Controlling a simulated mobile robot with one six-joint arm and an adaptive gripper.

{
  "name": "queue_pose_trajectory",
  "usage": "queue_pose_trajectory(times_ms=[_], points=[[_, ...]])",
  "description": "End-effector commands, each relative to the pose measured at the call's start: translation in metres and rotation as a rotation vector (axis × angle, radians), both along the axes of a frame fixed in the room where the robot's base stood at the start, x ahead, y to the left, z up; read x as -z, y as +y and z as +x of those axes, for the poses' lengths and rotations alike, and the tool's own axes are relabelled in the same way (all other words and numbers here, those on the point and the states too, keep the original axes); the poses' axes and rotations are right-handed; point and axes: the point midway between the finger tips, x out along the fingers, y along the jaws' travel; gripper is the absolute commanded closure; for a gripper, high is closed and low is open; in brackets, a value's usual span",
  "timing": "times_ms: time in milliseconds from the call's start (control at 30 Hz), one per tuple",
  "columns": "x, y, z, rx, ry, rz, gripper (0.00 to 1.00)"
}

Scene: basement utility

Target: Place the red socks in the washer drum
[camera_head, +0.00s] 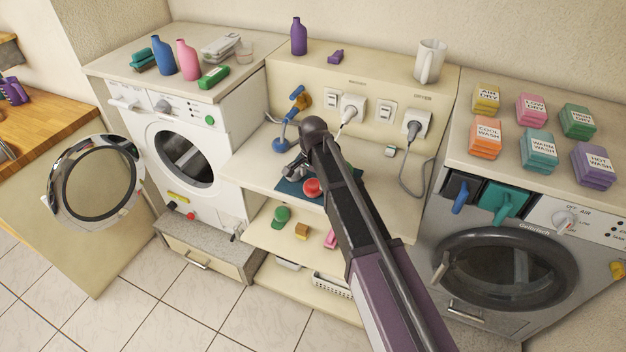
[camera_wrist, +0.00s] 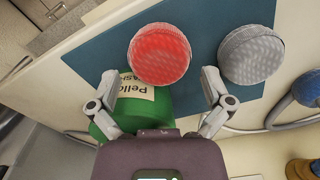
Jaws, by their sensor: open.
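The red socks (camera_head: 312,187) are a rolled ball on a dark blue mat (camera_head: 288,187) on the middle shelf; the red ball also shows in the wrist view (camera_wrist: 160,54). My gripper (camera_wrist: 160,76) is open over the mat, its fingers spread to either side of the red ball's near edge, with nothing held. My arm hides part of the mat in the head view. The white washer (camera_head: 223,140) stands left of the shelf. Its round door (camera_head: 95,180) is swung open to the left, and the dark drum (camera_head: 185,155) is uncovered.
A grey rolled ball (camera_wrist: 250,54) lies right of the red one. A green labelled object (camera_wrist: 150,105) is beneath my gripper. A blue lamp-like object (camera_head: 286,132) stands at the shelf's back. Plugs and cords (camera_head: 412,165) hang at right. A grey dryer (camera_head: 515,270) stands further right.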

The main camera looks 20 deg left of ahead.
Motion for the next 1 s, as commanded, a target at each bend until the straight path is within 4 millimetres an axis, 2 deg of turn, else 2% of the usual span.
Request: queue_pose_trajectory(times_ms=[100, 1000], points=[[-0.014, 0.0, 0.0, 0.0, 0.0, 0.0, 0.0], [-0.084, -0.001, 0.0, 0.001, 0.0, 0.0, 0.0]])
